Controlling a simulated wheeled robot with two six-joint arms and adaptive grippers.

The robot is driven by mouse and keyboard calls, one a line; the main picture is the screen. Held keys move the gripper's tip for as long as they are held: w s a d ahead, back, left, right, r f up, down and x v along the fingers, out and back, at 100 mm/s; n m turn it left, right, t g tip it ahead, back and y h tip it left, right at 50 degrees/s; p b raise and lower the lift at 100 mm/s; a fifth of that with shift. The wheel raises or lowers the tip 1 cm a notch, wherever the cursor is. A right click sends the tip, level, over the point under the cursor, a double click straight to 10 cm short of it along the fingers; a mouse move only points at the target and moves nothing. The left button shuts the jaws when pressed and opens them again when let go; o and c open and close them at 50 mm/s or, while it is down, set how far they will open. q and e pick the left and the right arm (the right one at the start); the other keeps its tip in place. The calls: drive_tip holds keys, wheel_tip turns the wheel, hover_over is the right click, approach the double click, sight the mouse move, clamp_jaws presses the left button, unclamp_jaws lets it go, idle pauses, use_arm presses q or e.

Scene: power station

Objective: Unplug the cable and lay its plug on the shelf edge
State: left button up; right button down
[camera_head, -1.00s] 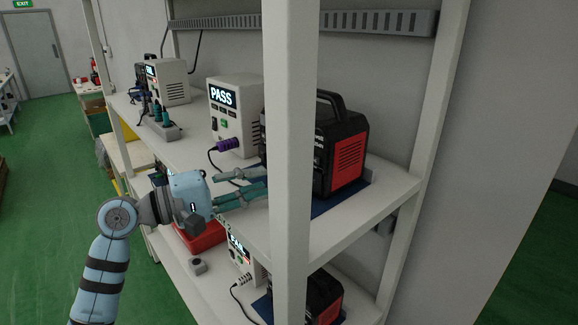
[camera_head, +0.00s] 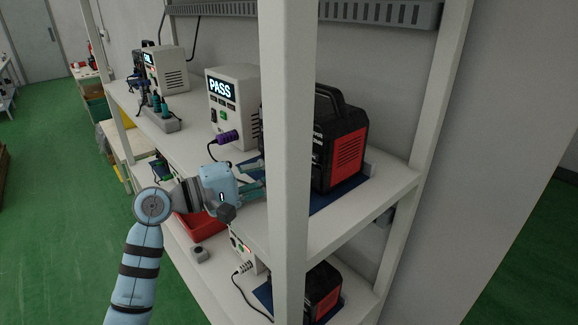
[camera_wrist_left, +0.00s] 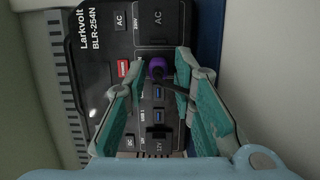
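A purple plug (camera_wrist_left: 157,68) sits at the front panel of the black power station (camera_wrist_left: 100,45), in the left wrist view. Its dark cable runs down and right, behind a finger. My left gripper (camera_wrist_left: 157,72) has its fingers apart on either side of the plug, with gaps visible. In the head view, the left gripper (camera_head: 262,178) points at the black and red power station (camera_head: 343,150) on the upper shelf (camera_head: 330,225); its fingertips are partly hidden by the white post. A second purple connector (camera_head: 228,137) with a black cable is at the white PASS tester (camera_head: 233,105).
The white shelf post (camera_head: 287,120) stands close beside my left gripper. A blue mat (camera_head: 325,200) lies under the power station. Another tester (camera_head: 166,70) stands farther left. A red bin (camera_head: 200,224) and another power station (camera_head: 322,290) are on the lower shelf.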

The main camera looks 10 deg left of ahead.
use_arm(q)
drive_tip(key=shift+c, duration=0.3)
drive_tip(key=shift+s, duration=0.1)
clamp_jaws()
drive_tip(key=shift+a, duration=0.15)
drive_tip(key=shift+s+a, duration=0.4)
drive_tip(key=shift+s, duration=0.05)
drive_tip(key=shift+s+a, duration=0.9)
drive_tip(key=shift+s, duration=0.3)
